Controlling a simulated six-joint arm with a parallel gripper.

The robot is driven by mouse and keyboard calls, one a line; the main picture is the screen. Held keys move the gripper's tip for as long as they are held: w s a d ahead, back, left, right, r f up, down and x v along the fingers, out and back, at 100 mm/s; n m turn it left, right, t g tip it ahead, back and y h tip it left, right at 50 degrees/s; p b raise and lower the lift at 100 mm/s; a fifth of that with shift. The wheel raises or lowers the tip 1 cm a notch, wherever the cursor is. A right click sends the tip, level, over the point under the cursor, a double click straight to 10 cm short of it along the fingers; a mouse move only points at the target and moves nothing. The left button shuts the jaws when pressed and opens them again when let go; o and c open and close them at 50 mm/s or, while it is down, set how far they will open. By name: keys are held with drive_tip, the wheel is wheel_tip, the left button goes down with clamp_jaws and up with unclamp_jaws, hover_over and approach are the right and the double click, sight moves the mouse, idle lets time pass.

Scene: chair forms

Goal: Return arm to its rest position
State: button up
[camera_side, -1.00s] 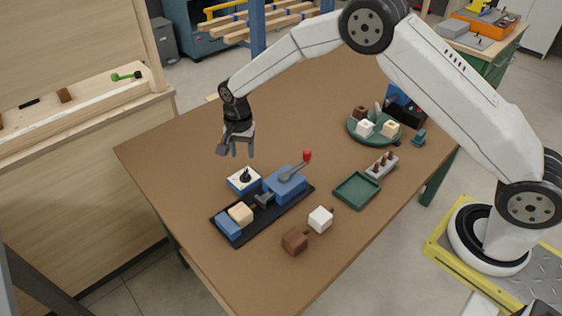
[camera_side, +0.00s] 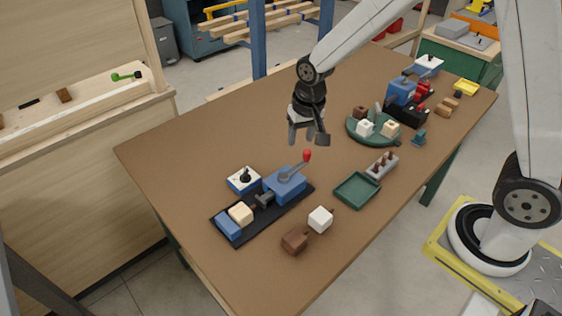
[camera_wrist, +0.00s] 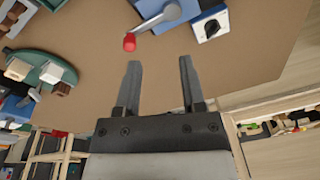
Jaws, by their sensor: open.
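My gripper (camera_side: 307,135) is open and empty in the side view, held above the brown table (camera_side: 190,150). It hangs just behind and above the red-knobbed lever of the blue clamp (camera_side: 287,184). In the wrist view the two fingers of my gripper (camera_wrist: 162,85) stand apart with only bare table between them. The red knob (camera_wrist: 129,42) shows ahead of the left finger. The blue and white switch box (camera_wrist: 211,26) shows ahead of the right finger.
A cream block (camera_side: 240,213) sits on the clamp's black base. A white block (camera_side: 320,219) and a brown block (camera_side: 295,240) lie in front. A green tray (camera_side: 357,190), a peg holder (camera_side: 381,166) and a round green plate (camera_side: 354,132) with blocks stand to the right. The table's back left is clear.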

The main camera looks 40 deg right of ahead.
drive_tip(key=s+d+r+n+t, duration=0.1)
drive_tip(key=s+d+n, duration=0.2)
drive_tip(key=s, duration=1)
drive_tip(key=shift+d+n, duration=0.2)
drive_tip(key=shift+n, duration=0.4)
